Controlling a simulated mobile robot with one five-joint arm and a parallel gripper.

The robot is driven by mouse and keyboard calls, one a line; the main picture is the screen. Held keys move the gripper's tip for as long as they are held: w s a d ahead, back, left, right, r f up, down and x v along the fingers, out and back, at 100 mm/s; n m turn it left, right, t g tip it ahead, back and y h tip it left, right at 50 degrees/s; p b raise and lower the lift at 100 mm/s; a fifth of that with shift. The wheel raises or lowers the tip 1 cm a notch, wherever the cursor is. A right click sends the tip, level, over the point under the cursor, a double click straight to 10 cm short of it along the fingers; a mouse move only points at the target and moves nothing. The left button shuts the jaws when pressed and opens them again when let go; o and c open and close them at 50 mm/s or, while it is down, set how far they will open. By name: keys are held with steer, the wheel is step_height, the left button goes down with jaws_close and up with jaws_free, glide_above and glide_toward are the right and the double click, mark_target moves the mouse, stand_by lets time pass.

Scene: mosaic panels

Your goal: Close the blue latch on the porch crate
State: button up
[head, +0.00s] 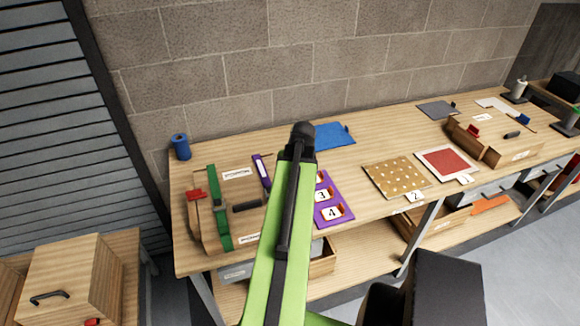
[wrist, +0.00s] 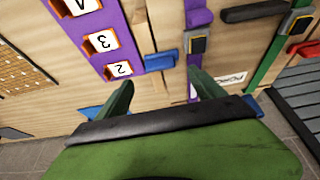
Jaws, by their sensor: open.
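A wooden crate (head: 215,262) lies on the workbench at the left in the head view, with a green strap (head: 219,210), a purple strap (head: 261,170) and a black handle (head: 247,205). In the wrist view a blue latch (wrist: 160,62) sticks out from the crate's side, beside the purple numbered panel (wrist: 105,42). My arm hides that spot in the head view. My gripper (wrist: 163,92) is open and empty, its two green fingers pointing toward the blue latch, which lies ahead of the gap between them. I see no contact.
A red latch (head: 196,195) is on the crate's left side. A blue spool (head: 181,147) stands behind it. A blue mat (head: 333,136), a dotted board (head: 396,179) and a red panel (head: 447,163) lie to the right. A second crate (head: 492,152) stands farther right.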

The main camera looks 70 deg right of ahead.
steer(key=p+v, duration=0.7)
steer(key=v, duration=0.3)
steer(key=shift+p, duration=0.3)
